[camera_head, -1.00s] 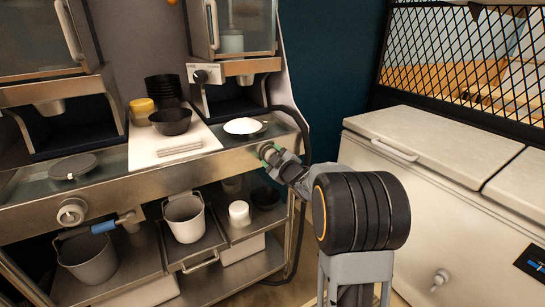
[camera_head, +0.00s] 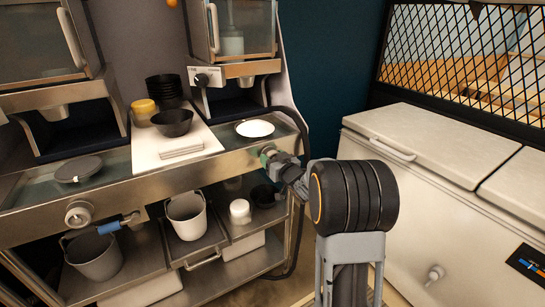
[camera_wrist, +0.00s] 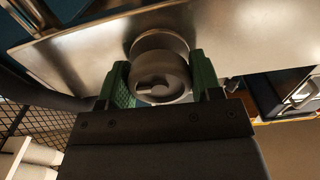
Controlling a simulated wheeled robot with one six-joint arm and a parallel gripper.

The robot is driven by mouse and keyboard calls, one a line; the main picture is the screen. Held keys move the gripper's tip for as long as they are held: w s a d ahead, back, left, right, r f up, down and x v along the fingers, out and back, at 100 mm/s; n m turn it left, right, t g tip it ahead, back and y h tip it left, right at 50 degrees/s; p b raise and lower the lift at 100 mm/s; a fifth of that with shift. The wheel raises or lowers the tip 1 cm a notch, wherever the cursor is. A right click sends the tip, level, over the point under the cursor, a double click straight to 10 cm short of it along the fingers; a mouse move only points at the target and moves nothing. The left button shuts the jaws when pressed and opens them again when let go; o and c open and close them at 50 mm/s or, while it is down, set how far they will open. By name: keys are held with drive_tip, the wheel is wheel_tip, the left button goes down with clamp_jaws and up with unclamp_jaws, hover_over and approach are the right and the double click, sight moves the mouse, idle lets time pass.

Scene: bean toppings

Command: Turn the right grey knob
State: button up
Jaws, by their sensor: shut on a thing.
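The right grey knob (camera_wrist: 160,78) sticks out from the front steel panel of the counter and fills the middle of the wrist view. My gripper (camera_wrist: 160,88), with green finger pads, is shut on it, one finger on each side. In the head view my gripper (camera_head: 268,152) is at the right end of the counter front and hides most of this knob. The left grey knob (camera_head: 79,213) is on the same front panel at the far left, away from my gripper.
The steel counter (camera_head: 130,180) holds a white board (camera_head: 150,155), a black bowl (camera_head: 172,123), a stack of black bowls and a plate (camera_head: 254,128). Buckets (camera_head: 186,218) stand on the shelf below. A white chest freezer (camera_head: 420,190) stands close on the right of my arm.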

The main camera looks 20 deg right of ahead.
drive_tip(key=shift+m, duration=0.7)
drive_tip(key=o, duration=0.9)
drive_tip(key=s, duration=0.4)
drive_tip(key=s+d, duration=0.1)
drive_tip(key=s, duration=0.8)
drive_tip(key=shift+s+d, duration=0.25)
drive_tip(key=shift+s, duration=0.15)
